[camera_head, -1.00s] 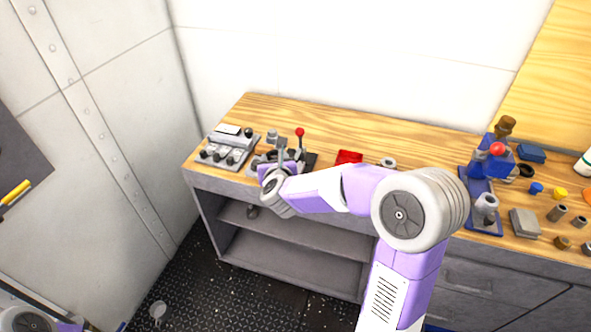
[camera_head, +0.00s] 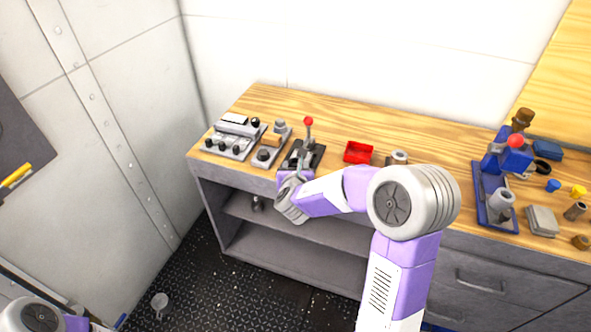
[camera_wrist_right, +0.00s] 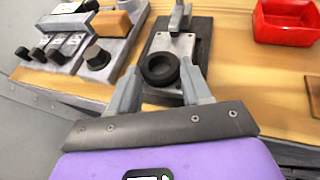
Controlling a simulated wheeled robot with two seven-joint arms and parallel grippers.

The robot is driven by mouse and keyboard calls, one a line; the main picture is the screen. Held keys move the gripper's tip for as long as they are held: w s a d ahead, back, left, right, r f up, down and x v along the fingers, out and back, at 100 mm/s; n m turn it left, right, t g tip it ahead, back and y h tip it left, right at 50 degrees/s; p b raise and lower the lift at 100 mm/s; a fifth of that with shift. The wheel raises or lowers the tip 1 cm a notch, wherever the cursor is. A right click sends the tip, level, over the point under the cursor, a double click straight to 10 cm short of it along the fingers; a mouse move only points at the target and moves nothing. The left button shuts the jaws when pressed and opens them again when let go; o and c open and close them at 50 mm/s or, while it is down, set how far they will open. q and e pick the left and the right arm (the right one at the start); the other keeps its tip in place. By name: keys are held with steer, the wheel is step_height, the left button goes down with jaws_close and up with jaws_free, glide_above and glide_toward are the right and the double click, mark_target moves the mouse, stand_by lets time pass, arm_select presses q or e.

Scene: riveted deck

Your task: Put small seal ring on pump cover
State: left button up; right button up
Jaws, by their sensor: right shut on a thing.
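A small black ring (camera_wrist_right: 160,69) sits between the fingertips of my right gripper (camera_wrist_right: 162,88) in the right wrist view. The gripper is shut on it. The ring is above or against a grey metal plate (camera_wrist_right: 182,46) on a dark base; I cannot tell whether they touch. In the head view my right gripper (camera_head: 299,166) is at the front of this fixture, which carries a red-knobbed lever (camera_head: 309,122), and the ring is hard to make out. I cannot tell for sure which part is the pump cover. My left gripper is out of view.
Grey knobbed units (camera_head: 234,136) stand left of the fixture. A red tray (camera_head: 358,152) and a small grey cylinder (camera_head: 398,157) are to its right. A blue press (camera_head: 497,190) and several loose parts fill the bench's right end. The wooden bench behind is clear.

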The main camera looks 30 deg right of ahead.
steer(key=shift+f+b, duration=0.2)
steer(key=shift+b, duration=0.2)
steer(key=o, duration=1)
steer(key=shift+s, duration=0.1)
steer(key=shift+f, duration=0.1)
